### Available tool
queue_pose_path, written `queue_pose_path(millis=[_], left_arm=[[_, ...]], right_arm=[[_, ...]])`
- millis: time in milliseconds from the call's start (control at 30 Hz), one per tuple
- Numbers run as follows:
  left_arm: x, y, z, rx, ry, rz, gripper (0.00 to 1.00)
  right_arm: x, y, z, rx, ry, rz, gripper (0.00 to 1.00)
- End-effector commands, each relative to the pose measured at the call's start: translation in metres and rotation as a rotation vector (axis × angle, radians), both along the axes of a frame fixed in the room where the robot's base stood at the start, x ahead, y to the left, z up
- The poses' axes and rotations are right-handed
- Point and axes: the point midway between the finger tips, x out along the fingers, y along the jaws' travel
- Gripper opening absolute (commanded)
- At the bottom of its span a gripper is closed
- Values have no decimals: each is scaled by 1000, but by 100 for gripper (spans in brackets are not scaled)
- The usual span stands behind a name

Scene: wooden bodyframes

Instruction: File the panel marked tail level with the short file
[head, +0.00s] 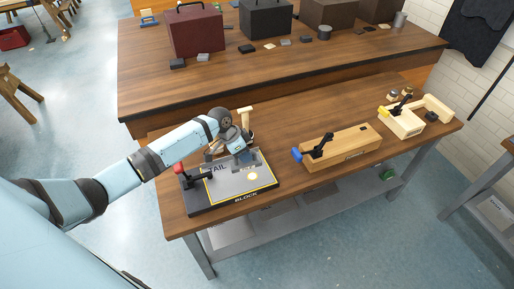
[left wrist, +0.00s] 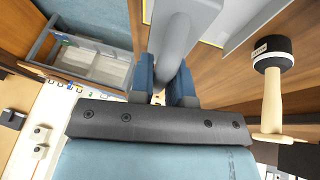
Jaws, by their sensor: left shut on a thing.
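The grey panel marked TAIL (head: 225,187) lies on a dark base marked BLOCK (head: 244,199) at the bench's left end. A toggle clamp with a red knob (head: 178,168) stands at the panel's left side. My left gripper (head: 240,152) is over the panel's far edge. In the left wrist view its blue fingers (left wrist: 167,84) are shut on a grey rounded handle (left wrist: 176,38), which joins a wider grey body at the top. This looks like the short file; its working face is hidden, and I cannot tell whether it touches the panel. My right gripper is not in view.
A wooden block with a blue-ended clamp (head: 342,147) and another wooden fixture (head: 405,120) sit to the right. Cases, including a dark red one (head: 196,33), stand on the rear bench. Bare bench lies between the fixtures.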

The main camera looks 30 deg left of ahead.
Motion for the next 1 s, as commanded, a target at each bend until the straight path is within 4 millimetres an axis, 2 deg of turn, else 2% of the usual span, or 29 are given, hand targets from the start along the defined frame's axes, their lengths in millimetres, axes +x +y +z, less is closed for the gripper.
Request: queue_pose_path(millis=[133,233,333,367,600,700,1000], left_arm=[[0,0,1,-1,-1,-1,0],[-7,-4,6,-1,0,-1,0],[-24,-13,13,0,1,-3,0],[-29,-16,8,0,-1,-3,0],[-67,-37,17,0,-1,-2,0],[-76,-42,20,0,-2,0,0],[-79,-44,20,0,-1,1,0]], right_arm=[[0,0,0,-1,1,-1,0],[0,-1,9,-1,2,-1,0],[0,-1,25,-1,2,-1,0],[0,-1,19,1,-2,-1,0],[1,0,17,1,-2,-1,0],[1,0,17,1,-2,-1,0],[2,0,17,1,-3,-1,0]])
